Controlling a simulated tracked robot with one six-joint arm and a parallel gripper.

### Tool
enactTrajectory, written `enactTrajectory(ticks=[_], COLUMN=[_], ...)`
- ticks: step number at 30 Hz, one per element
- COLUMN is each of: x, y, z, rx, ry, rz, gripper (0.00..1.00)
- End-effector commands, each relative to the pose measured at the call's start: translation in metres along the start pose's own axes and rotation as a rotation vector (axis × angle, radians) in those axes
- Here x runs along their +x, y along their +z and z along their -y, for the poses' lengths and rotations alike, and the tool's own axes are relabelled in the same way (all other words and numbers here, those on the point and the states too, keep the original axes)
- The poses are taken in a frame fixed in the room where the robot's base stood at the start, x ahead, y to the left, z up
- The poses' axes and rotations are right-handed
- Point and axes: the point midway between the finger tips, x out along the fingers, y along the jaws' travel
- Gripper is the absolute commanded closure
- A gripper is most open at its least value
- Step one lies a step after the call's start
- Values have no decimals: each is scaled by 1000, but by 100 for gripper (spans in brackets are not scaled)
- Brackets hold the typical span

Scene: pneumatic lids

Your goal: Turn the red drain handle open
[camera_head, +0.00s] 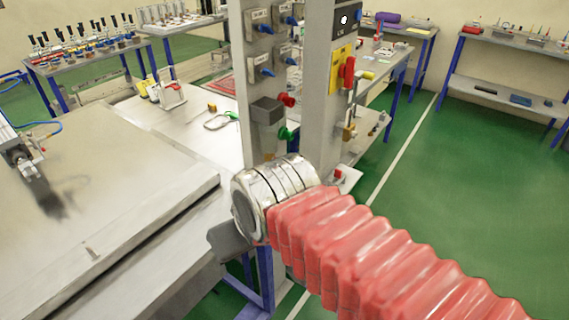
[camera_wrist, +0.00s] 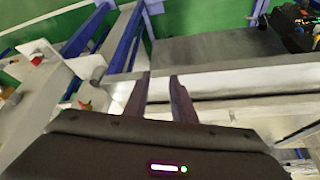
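A red handle (camera_head: 348,73) stands on a yellow plate on the right grey post. A red knob (camera_head: 287,99) sits on the left post, above a green knob (camera_head: 287,134). I cannot tell which red part is the drain handle. In the wrist view, a small red part (camera_wrist: 85,106) shows at the left beside a grey post, and another red spot (camera_wrist: 37,60) shows farther up; both are blurred. My gripper (camera_wrist: 160,74) has its two dark fingers apart, with nothing between them.
A large grey work table (camera_head: 110,220) with a raised edge lies left of the posts. Several blue valves (camera_head: 262,73) sit on the left post. Green floor (camera_head: 470,200) is clear at the right.

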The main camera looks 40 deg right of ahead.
Motion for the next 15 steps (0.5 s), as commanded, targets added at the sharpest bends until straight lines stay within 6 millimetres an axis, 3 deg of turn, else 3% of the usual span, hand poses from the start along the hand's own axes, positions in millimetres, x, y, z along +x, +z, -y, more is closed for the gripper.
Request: enactTrajectory(ticks=[15], x=[51], y=[16], z=[-1], rx=[451], ry=[-225], rz=[326], gripper=[77])
